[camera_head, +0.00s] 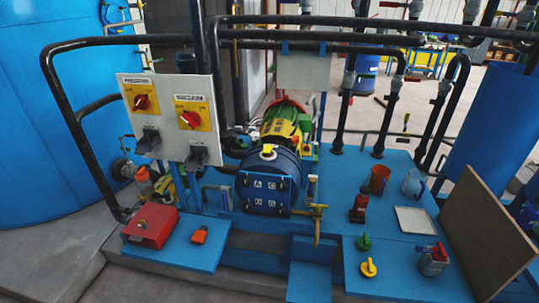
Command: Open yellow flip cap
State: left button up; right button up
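A small yellow cap (268,150) sits on top of the dark blue cylindrical vessel (268,185) in the middle of the skid. It looks closed, but it is too small to be sure. A second yellow round piece with a knob (368,268) lies on the blue platform at the lower right, beside a green one (364,242). Neither of my grippers is in view, and nothing touches the yellow cap.
A grey panel (168,98) with red-and-yellow switches stands left of the vessel, with black pipes around it. A red box (152,225) and orange padlock (199,235) lie front left. A red bottle (358,208), white tray (412,220) and leaning brown board (487,235) are right.

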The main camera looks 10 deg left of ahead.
aim_at(267, 148)
jog(key=u, duration=0.05)
jog(key=k, duration=0.5)
jog(key=z, duration=0.65)
jog(key=i, duration=0.9)
jog(key=z, duration=0.05)
